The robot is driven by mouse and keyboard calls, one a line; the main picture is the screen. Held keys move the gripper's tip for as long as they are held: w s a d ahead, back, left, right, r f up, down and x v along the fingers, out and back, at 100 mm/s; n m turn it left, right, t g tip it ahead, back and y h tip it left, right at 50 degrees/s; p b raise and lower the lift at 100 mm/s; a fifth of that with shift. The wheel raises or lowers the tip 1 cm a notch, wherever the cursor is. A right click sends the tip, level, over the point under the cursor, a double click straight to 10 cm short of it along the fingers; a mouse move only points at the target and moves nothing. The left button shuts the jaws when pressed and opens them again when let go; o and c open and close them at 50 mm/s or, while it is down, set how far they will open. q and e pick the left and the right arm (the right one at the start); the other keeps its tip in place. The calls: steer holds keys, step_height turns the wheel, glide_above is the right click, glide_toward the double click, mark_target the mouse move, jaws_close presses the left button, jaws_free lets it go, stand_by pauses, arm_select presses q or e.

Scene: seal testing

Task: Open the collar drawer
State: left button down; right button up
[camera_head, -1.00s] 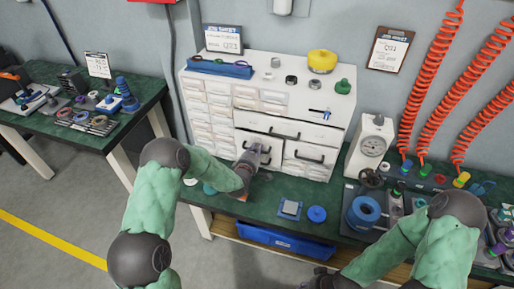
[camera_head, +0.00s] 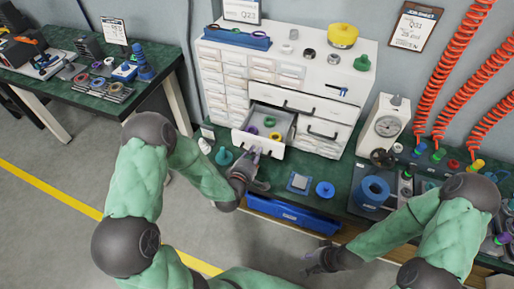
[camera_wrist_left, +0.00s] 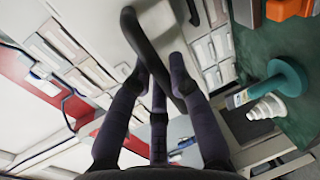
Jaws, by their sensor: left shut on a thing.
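The white collar drawer (camera_head: 244,139) is pulled out of the lower left of the white cabinet (camera_head: 299,78). Inside lie several small rings, among them a green one (camera_head: 269,122), a purple one and a yellow one. My left gripper (camera_head: 254,157) is at the drawer's front. In the left wrist view its dark fingers (camera_wrist_left: 156,70) are shut on the black curved drawer handle (camera_wrist_left: 146,45). The handle is mostly hidden by the gripper in the head view. My right gripper (camera_head: 318,260) is low in front of the bench, away from the cabinet; its fingers are too unclear to read.
The green bench (camera_head: 337,206) holds a blue disc (camera_head: 325,189), a square block (camera_head: 299,182), a dial gauge (camera_head: 388,124) and a large blue ring (camera_head: 374,190). A blue bin (camera_head: 290,214) sits below the bench top.

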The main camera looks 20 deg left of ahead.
arm_select(q)
steer(key=shift+s+f, duration=0.1)
steer(key=c, duration=1.1)
jaws_free()
steer(key=v, duration=1.2)
steer(key=s+d+f+m+g+h+p, duration=0.1)
steer(key=d+f+m+g, duration=0.25)
steer(key=f, duration=0.35)
steer(key=s+d+f+m+g+h+p, duration=0.1)
steer(key=s+d+f+m+g, duration=0.1)
steer(key=f+m+g, duration=0.35)
steer(key=s+d+f+m+g, duration=0.2)
steer(key=s, duration=0.1)
steer(key=s+d+f+m+g+h, duration=0.1)
steer(key=s+d+f+m+g, duration=0.1)
steer(key=s+f, duration=0.1)
steer(key=s+d+f+m+g, duration=0.2)
steer(key=s+f, duration=0.1)
steer(key=s, duration=0.1)
steer(key=shift+f, duration=0.1)
